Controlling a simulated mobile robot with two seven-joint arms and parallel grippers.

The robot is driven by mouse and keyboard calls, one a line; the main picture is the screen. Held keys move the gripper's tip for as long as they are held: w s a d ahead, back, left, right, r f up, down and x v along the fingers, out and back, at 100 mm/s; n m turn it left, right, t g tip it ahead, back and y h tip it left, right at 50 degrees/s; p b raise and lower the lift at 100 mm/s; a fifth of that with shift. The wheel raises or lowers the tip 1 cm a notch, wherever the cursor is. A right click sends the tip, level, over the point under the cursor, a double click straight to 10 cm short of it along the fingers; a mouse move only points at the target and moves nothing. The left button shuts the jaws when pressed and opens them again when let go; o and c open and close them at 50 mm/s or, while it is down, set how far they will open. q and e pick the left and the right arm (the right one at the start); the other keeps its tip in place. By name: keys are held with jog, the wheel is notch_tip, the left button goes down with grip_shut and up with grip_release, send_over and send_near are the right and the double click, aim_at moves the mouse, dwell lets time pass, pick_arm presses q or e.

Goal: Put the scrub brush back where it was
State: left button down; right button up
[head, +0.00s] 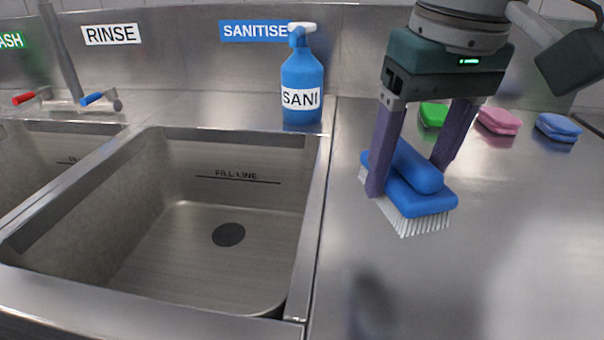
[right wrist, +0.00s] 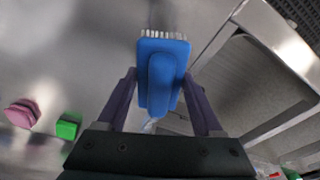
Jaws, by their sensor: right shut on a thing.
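The scrub brush (head: 418,197) has a blue body and handle with white bristles pointing down. My right gripper (head: 408,180) is shut on its handle, one purple finger on each side. The brush is over the steel counter to the right of the sink; I cannot tell for sure whether the bristles touch the counter. In the right wrist view the brush (right wrist: 162,75) sits between the two fingers, bristles at the far end. My left gripper is not in view.
A blue spray bottle (head: 301,85) stands behind the sanitise sink basin (head: 200,240). Green (head: 433,115), pink (head: 499,121) and blue (head: 558,127) sponges lie along the back of the counter (head: 480,290). The counter's front right is clear. A tap (head: 85,102) is at the left.

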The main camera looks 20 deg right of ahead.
aim_at(419, 161)
notch_tip(419, 161, down, 8)
jog(key=shift+r+b, duration=0.2)
jog(key=shift+b, duration=0.5)
jog(key=shift+f, duration=0.3)
jog(key=o, duration=1.2)
jog(key=shift+f, duration=0.1)
jog(key=shift+r, duration=0.45)
jog(key=r+p, duration=0.1)
jog(key=r, duration=0.2)
jog(key=s+r, duration=0.1)
jog(key=r, duration=0.2)
jog(key=r+p, duration=0.1)
jog(key=r, duration=0.3)
jog(key=shift+s+a+p, duration=0.2)
jog(key=shift+p, duration=0.15)
jog(key=shift+s+r, duration=0.15)
jog(key=shift+r, duration=0.5)
